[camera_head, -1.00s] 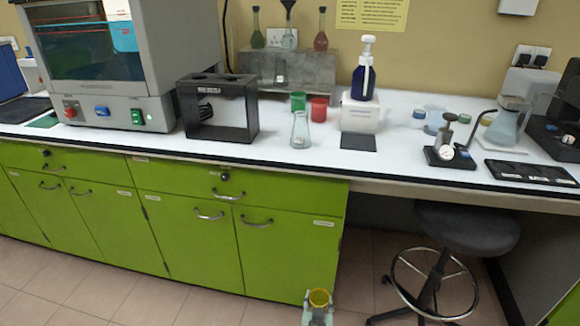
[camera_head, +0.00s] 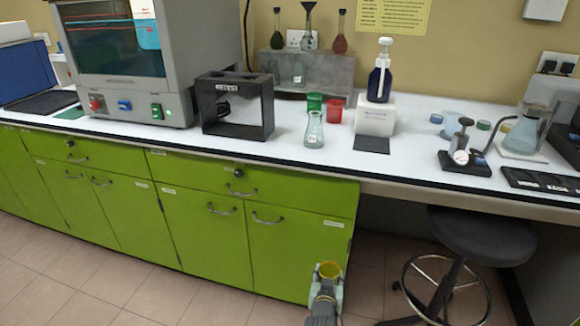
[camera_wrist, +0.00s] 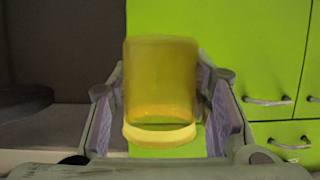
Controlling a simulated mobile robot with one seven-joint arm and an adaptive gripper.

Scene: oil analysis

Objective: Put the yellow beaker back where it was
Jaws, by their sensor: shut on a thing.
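The yellow beaker (camera_wrist: 160,90) is between the two fingers of my gripper (camera_wrist: 165,110) in the wrist view. The fingers are shut on its sides, and its wide yellow rim is at the bottom of that picture. In the head view the yellow beaker (camera_head: 329,271) shows at the bottom centre, held by my gripper (camera_head: 326,285) in front of the green cabinets and below the worktop level. A green beaker (camera_head: 314,102) and a red beaker (camera_head: 335,111) stand side by side on the white worktop (camera_head: 275,160).
A glass flask (camera_head: 314,130) stands in front of the coloured beakers. A white box (camera_head: 376,116) with a pump bottle (camera_head: 380,75) is to their right, and a black frame (camera_head: 238,105) to their left. A round stool (camera_head: 480,235) is right of my gripper.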

